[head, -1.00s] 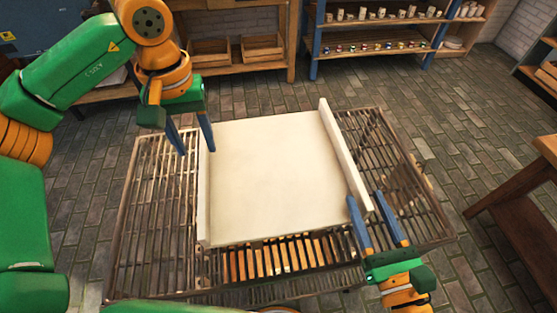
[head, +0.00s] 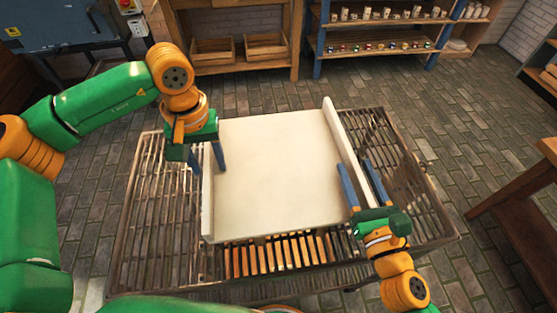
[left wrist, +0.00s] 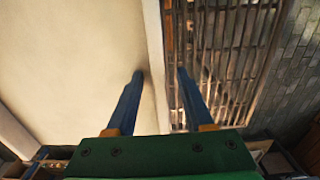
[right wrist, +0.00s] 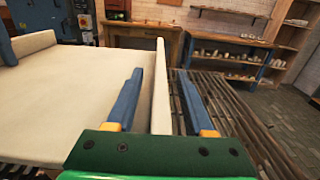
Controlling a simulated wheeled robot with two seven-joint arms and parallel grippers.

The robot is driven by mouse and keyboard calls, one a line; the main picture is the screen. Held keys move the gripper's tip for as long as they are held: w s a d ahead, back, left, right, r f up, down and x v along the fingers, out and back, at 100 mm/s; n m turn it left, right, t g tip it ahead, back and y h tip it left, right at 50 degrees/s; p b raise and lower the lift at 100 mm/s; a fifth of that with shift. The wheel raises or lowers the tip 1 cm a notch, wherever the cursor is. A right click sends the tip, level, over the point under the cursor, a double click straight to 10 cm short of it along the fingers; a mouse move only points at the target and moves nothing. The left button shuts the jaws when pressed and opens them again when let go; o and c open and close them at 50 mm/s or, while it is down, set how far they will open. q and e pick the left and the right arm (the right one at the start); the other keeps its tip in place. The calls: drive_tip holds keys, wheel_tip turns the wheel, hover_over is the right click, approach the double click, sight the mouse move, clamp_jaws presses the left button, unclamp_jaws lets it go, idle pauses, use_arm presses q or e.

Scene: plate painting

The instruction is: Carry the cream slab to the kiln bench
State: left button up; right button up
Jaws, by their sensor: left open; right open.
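The cream slab (head: 275,175) lies flat on a slatted metal rack, with a raised rim along its left and right sides. My left gripper (head: 208,172) is open over the left rim. In the left wrist view its fingers (left wrist: 160,74) stand on either side of that rim (left wrist: 154,50). My right gripper (head: 355,163) is open at the right rim (head: 334,130). In the right wrist view its fingers (right wrist: 160,71) stand apart on either side of that rim (right wrist: 160,95). I cannot tell which furniture is the kiln bench.
The slatted rack (head: 150,235) extends past the slab on both sides. A wooden table (head: 515,205) stands at the right edge. Shelves with cups (head: 380,30) and a wooden unit with trays (head: 212,52) line the back. Brick floor between is clear.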

use_arm(q)
clamp_jaws()
use_arm(e)
clamp_jaws()
idle(0.9)
